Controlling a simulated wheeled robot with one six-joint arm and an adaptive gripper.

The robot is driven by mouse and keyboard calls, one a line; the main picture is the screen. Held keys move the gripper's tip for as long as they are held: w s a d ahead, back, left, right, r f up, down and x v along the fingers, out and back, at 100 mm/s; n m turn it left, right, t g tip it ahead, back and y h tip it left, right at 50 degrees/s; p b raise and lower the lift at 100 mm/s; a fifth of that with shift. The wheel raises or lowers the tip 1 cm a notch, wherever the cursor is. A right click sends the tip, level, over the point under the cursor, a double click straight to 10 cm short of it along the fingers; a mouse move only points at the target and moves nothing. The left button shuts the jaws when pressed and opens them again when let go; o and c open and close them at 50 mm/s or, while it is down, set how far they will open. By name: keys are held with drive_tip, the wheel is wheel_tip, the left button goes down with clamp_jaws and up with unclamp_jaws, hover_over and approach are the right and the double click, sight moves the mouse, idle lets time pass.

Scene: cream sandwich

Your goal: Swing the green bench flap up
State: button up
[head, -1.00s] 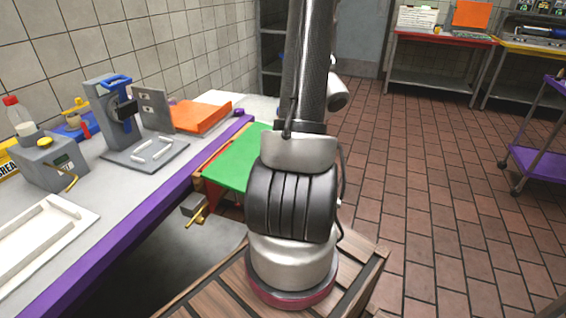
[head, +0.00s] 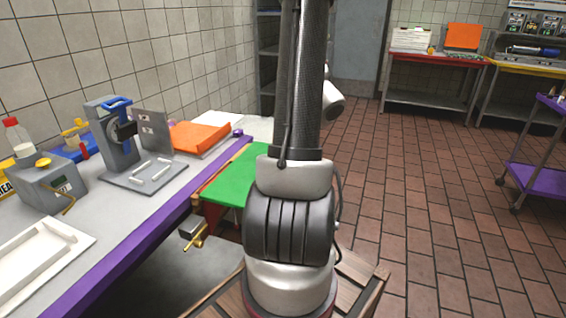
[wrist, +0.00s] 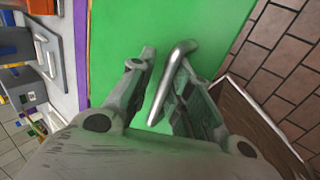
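The green bench flap (head: 236,178) extends from the end of the bench, partly hidden behind my arm in the head view. It fills the middle of the wrist view (wrist: 112,50) as a flat green panel. A bent metal handle (wrist: 172,80) stands on the flap. My gripper (wrist: 164,72) is open at the handle. The handle bar lies between the two fingers, nearer the right one, with a green gap on its left. I cannot tell whether the right finger touches it. My arm hides the gripper in the head view.
The grey bench (head: 130,218) with purple edging runs along the left. It holds a press stand (head: 112,135), a grey box (head: 48,188), a white tray (head: 40,250) and an orange item (head: 200,136). A brass latch (head: 196,238) sits below the flap. Tiled floor (head: 430,220) is open at right.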

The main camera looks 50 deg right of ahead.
drive_tip(key=shift+o, duration=0.9)
drive_tip(key=v, duration=1.2)
